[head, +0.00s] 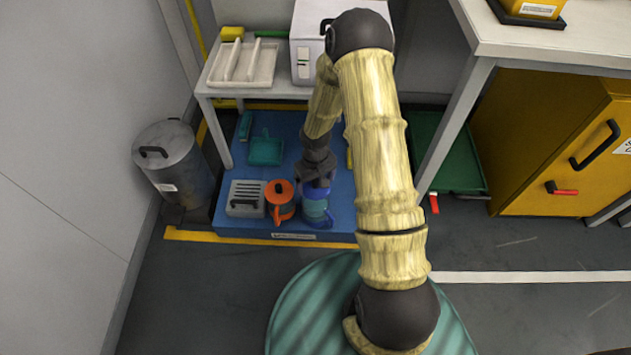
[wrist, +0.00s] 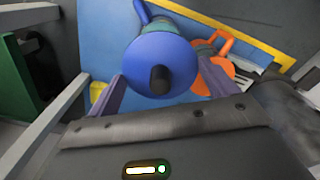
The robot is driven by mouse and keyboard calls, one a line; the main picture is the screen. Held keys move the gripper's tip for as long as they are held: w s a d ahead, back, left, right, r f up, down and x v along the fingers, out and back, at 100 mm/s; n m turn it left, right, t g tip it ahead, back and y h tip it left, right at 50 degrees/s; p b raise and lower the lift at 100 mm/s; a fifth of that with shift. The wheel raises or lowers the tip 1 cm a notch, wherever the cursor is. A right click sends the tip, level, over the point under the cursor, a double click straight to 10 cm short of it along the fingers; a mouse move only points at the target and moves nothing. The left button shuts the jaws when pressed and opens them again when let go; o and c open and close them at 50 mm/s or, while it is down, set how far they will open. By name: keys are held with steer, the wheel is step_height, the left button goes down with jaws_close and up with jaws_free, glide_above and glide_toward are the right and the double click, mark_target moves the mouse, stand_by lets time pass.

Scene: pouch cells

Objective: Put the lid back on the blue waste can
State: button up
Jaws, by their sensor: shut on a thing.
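The blue waste can (head: 317,212) stands at the front of the blue platform, its handle facing right and front in the head view. My gripper (head: 318,184) is directly above it and points down. In the wrist view, a round blue lid (wrist: 145,55) with a black knob (wrist: 160,79) fills the space between my gripper's purple fingers (wrist: 160,85). The fingers are shut on the lid at its sides. The lid is over the can's top, and it hides the can's mouth. I cannot tell whether lid and can touch.
An orange can (head: 281,205) stands close on the left of the blue can, with a grey slotted box (head: 245,198) beyond it. A teal dustpan (head: 266,150) lies behind. A grey bin (head: 175,165) stands by the wall. The floor in front is clear.

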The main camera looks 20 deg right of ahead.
steer(key=shift+f+b, duration=2.75)
steer(key=shift+f, duration=0.45)
steer(key=shift+p, duration=0.45)
steer(key=shift+f+p, duration=0.15)
steer(key=shift+p, duration=0.2)
stand_by(0.6)
steer(key=o, duration=0.8)
steer(key=shift+r+p, duration=3.4)
steer(key=shift+r, duration=0.15)
jaws_close()
